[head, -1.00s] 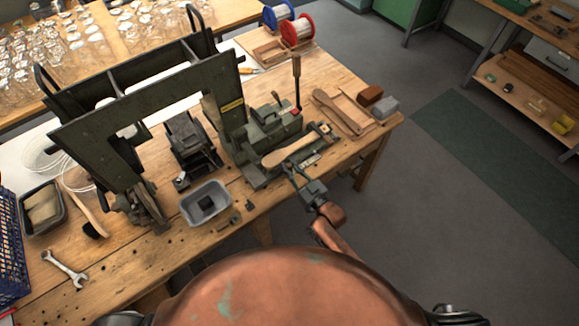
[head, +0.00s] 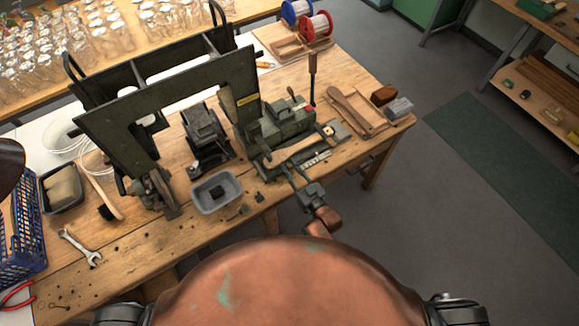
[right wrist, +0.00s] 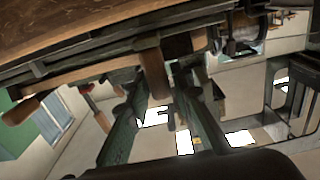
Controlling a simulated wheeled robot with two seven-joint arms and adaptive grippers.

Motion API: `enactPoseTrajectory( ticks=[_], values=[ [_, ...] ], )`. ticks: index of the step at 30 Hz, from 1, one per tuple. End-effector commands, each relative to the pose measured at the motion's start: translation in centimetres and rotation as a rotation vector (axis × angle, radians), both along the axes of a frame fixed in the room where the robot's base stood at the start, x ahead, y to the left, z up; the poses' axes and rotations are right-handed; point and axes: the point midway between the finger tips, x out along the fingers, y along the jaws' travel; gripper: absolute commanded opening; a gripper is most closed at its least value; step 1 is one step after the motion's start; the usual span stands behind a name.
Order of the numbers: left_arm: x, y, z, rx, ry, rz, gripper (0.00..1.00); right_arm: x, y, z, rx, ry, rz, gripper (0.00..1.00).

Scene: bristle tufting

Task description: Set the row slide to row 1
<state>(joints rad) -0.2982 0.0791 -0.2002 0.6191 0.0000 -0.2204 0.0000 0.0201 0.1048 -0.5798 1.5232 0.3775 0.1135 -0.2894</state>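The green tufting machine (head: 285,122) stands on the bench. On its front is a slide carrying a wooden brush blank (head: 297,151) and a pale marked scale (head: 316,160). The row setting cannot be read. My right gripper (head: 293,173) is at the slide's front edge, below the brush blank. In the right wrist view its two fingers (right wrist: 158,88) stand apart, with a brown knob (right wrist: 153,72) between their tips. Gaps show beside the knob, so I see no grip on it. My left gripper is not in view.
A grey bin (head: 216,192) sits left of the slide. A tall lever (head: 312,80) rises behind it, and a wooden tray (head: 357,109) lies to the right. A wrench (head: 80,247) lies at front left. Open floor (head: 430,220) lies right of the bench.

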Motion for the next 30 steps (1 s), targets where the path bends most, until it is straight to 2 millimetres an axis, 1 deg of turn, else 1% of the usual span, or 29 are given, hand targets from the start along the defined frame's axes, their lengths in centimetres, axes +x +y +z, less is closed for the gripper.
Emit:
enactPoseTrajectory(
  ticks=[1, 4, 5, 10, 12, 16, 20, 27, 30],
  values=[
    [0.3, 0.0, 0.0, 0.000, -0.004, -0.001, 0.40, 0.0, 0.0, 0.0, 0.000, 0.000, 0.001, 0.26],
    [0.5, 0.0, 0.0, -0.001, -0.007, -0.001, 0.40, 0.0, 0.1, 0.0, -0.001, 0.001, 0.001, 0.33],
    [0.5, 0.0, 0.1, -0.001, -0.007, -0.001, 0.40, 0.0, 0.1, 0.0, -0.001, 0.001, 0.002, 0.33],
    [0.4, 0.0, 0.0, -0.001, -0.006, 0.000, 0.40, 0.0, 0.1, 0.0, -0.001, 0.001, 0.002, 0.33],
    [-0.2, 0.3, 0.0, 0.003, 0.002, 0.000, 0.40, 0.0, 0.1, 0.0, -0.001, 0.001, 0.002, 0.33],
    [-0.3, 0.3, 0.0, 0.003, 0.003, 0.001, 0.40, -0.7, -0.4, -0.1, -0.001, 0.002, 0.002, 0.33],
    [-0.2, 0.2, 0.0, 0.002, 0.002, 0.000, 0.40, -2.6, -1.5, -0.2, -0.002, 0.003, 0.001, 0.33],
    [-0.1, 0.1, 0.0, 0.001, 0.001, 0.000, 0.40, -6.9, -4.2, -0.1, -0.002, 0.002, 0.001, 0.33],
    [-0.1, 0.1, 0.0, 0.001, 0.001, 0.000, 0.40, -8.4, -5.0, -0.1, -0.002, 0.002, 0.002, 0.33]
  ],
)
